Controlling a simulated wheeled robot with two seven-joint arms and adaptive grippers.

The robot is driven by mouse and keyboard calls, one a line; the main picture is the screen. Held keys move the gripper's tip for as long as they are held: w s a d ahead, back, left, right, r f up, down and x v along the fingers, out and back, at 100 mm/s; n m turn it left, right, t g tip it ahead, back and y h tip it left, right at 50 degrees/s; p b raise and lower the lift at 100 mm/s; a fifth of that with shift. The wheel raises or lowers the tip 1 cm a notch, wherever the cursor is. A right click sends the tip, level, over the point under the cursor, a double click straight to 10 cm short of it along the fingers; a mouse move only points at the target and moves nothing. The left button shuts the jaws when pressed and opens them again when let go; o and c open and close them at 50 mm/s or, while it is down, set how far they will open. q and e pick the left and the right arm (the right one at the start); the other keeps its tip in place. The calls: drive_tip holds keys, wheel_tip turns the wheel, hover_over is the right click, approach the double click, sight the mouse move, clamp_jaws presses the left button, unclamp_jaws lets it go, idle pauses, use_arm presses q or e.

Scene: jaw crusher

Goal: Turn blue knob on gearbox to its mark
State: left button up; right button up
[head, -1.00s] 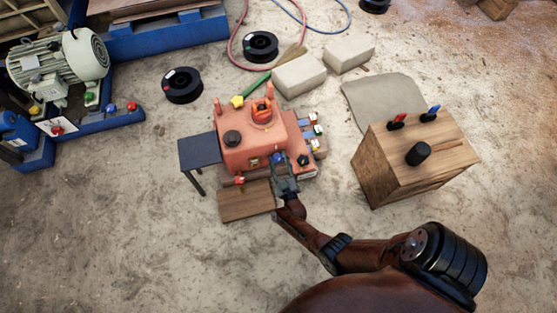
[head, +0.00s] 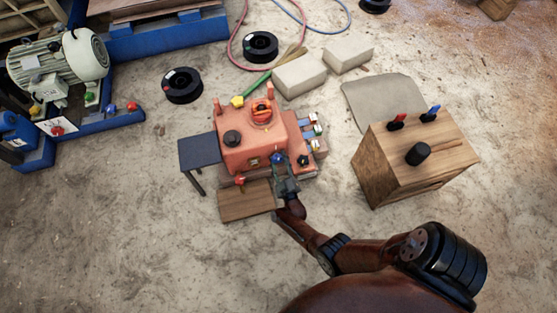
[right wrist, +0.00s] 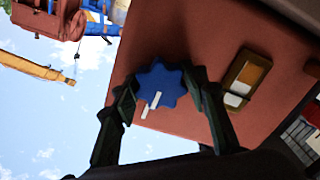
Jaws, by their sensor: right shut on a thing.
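The orange-red gearbox (head: 240,155) stands on the ground near the middle of the head view. The blue knob (head: 278,158) is on its near face. In the right wrist view the star-shaped blue knob (right wrist: 166,80) carries a white line. A second short white line (right wrist: 145,112), the mark, is on the gearbox face just beyond the knob's edge; the two lines look close but slightly offset. My right gripper (head: 279,164) has its fingers on both sides of the knob, shut on it. In the right wrist view the gripper (right wrist: 162,84) frames the knob. My left gripper is not in view.
A red knob (head: 240,181) and a black knob (head: 303,160) sit close to the blue one. A wooden board (head: 245,202) lies in front. A wooden box (head: 400,165) with several controls stands right. A dark side table (head: 198,149) is left.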

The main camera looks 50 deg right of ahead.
drive_tip(key=o, duration=1.2)
drive_tip(key=shift+v, duration=3.75)
drive_tip(key=shift+a, duration=0.15)
